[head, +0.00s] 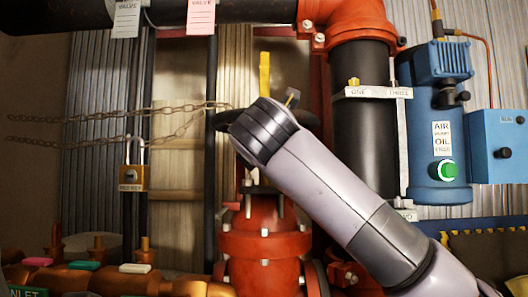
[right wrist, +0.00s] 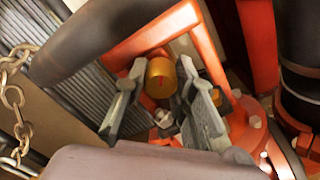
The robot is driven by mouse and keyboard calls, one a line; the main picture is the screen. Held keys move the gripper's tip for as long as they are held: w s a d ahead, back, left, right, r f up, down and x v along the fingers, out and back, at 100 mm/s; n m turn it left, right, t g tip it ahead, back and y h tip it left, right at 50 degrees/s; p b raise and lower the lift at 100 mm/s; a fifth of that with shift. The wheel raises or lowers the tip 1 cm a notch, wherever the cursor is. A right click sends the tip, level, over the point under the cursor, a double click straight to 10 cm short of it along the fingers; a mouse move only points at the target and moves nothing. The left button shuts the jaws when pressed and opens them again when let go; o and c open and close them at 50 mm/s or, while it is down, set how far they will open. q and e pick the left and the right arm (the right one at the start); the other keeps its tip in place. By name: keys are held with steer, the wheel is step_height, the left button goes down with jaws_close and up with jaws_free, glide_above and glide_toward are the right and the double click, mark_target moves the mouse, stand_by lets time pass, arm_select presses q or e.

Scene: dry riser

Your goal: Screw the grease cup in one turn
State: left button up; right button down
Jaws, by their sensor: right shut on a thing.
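The grease cup (right wrist: 161,79) is a small brass-coloured cylinder with a short red mark on its face, seen in the right wrist view in front of an orange-red frame. My right gripper (right wrist: 162,74) has its two grey fingers on either side of the cup and is shut on it. In the head view my right arm reaches in from the lower right to the red valve (head: 264,241), and its wrist hides the cup and nearly all of the fingers. My left gripper is in neither view.
A dark handwheel (head: 223,120) sits behind my wrist. A rusty chain (head: 120,114) and a brass padlock (head: 131,178) hang at left. Orange-red flanges and bolts crowd the cup.

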steer(key=c, duration=1.3)
jaws_free()
steer(key=shift+s, duration=0.1)
steer(key=s, duration=1.1)
steer(key=shift+s, duration=0.4)
